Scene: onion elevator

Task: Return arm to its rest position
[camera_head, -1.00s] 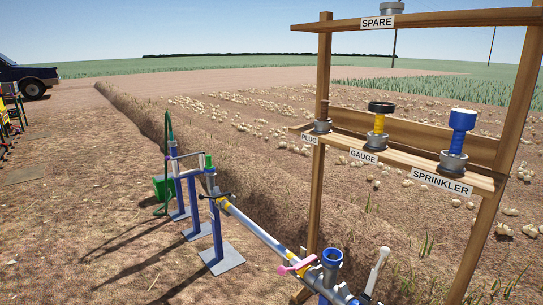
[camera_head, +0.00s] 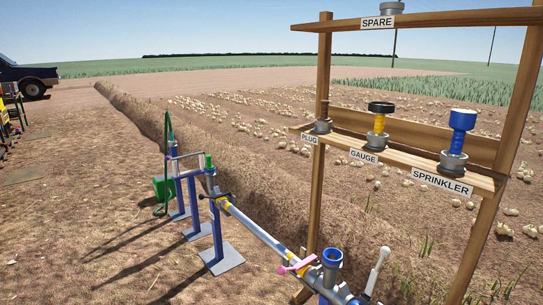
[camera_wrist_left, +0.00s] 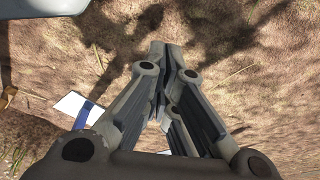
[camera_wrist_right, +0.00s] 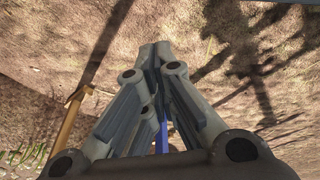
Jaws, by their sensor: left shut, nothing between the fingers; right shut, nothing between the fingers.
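My left gripper (camera_wrist_left: 166,52) shows in the left wrist view. Its fingers are together with nothing between them, above bare brown soil. My right gripper (camera_wrist_right: 157,52) shows in the right wrist view. Its fingers are also together and empty, above soil, with part of a blue post (camera_wrist_right: 162,135) seen behind them. Neither arm shows in the head view.
In the head view a blue and grey pipe (camera_head: 262,235) on stands runs from the left middle to the bottom centre. A wooden rack (camera_head: 318,200) with labelled fittings stands at the right. A ditch bank (camera_head: 240,180) lies behind the pipe. Open soil (camera_head: 70,220) fills the left.

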